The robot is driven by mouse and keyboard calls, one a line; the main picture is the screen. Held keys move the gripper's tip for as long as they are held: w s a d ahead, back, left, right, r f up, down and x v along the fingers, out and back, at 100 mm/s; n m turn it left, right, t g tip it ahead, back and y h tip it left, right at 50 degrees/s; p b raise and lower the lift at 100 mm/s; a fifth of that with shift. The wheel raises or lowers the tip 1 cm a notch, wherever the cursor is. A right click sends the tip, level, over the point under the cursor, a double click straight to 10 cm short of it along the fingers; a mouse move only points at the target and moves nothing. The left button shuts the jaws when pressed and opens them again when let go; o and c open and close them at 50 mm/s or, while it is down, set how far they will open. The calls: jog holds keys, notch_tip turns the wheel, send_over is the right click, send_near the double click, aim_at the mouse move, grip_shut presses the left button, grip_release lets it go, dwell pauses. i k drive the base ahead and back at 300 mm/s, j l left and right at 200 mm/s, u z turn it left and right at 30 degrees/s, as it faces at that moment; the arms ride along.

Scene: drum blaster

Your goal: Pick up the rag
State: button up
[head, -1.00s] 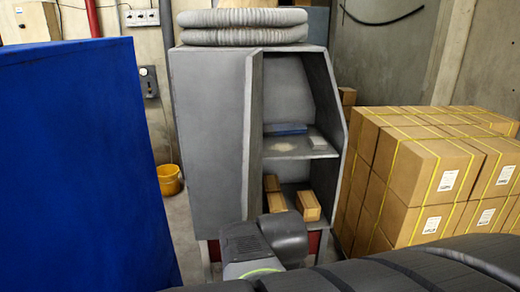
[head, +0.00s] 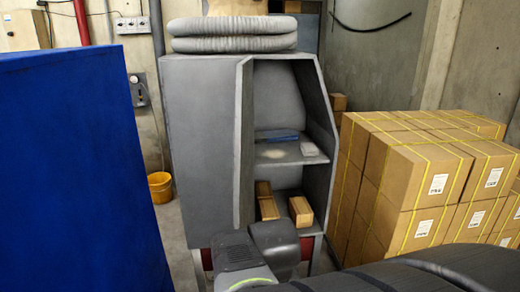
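On the middle shelf of the grey cabinet (head: 205,150) lies a flat blue thing (head: 277,135), which looks like folded cloth and may be the rag. A small light-grey block-like thing (head: 309,149) lies to its right on the same shelf. I cannot tell for sure which of them is the rag. My arm shows at the bottom, in front of the cabinet and below the shelf. My gripper's fingers are not visible.
Wooden blocks (head: 301,211) sit on the lower shelf. Strapped cardboard boxes (head: 411,182) stand close on the right. A tall blue panel (head: 80,170) stands at the left. A yellow bucket (head: 160,187) is on the floor behind it.

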aim_at(308, 150)
jog(key=i+l+u, duration=0.3)
jog(key=i+l, duration=0.15)
jog(key=l, duration=0.25)
jog(key=i+l+u, duration=0.1)
jog(key=l, duration=0.25)
jog(key=i+l+u, duration=0.15)
jog(key=i+l, duration=0.15)
jog(key=l, duration=0.15)
jog(key=i+l+u, duration=0.15)
jog(key=l, duration=0.25)
